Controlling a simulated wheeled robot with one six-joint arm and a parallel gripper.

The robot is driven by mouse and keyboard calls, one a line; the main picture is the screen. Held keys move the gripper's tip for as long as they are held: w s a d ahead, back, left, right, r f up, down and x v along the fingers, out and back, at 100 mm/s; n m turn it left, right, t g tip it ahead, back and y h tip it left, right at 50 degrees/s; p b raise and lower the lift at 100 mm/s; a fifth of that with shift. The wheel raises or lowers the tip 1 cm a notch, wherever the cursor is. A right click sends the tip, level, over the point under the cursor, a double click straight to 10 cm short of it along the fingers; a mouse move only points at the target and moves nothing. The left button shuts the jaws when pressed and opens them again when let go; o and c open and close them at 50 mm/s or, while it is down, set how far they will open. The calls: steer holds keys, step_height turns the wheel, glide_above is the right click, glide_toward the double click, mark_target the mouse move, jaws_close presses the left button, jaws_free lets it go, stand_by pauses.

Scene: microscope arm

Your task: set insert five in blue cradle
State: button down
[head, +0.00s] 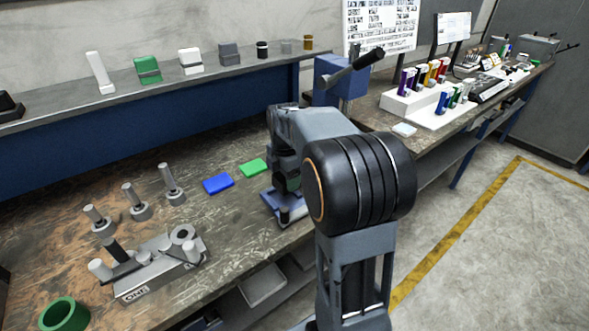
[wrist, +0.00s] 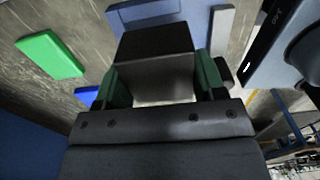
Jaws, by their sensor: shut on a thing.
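My gripper (wrist: 162,84) is shut on a block-shaped insert (wrist: 155,44) with a dark end and a grey side face. The insert sits between its two green finger pads; no number on it can be read. A pale blue cradle (wrist: 140,12) shows just beyond the insert in the wrist view, with a grey strip at its right. In the head view the cradle (head: 291,216) lies on the bench under my gripper (head: 287,187), partly hidden by my arm. I cannot tell whether the insert touches the cradle.
A green flat block (head: 253,167) and a blue flat block (head: 218,184) lie left of the cradle. Grey posts (head: 134,201) and a metal fixture (head: 158,263) stand further left. A shelf (head: 150,95) with several small parts runs behind. A blue vise-like device (head: 338,80) stands behind my arm.

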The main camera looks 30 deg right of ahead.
mark_target(282, 189)
steer(key=shift+w+a+f, duration=0.2)
steer(key=shift+a+f, duration=0.2)
steer(key=shift+f, duration=0.1)
steer(key=shift+a+f, duration=0.1)
steer(key=shift+f, duration=1.5)
steer(key=shift+f+b, duration=0.2)
steer(key=shift+b, duration=0.1)
steer(key=shift+c, duration=1)
jaws_free()
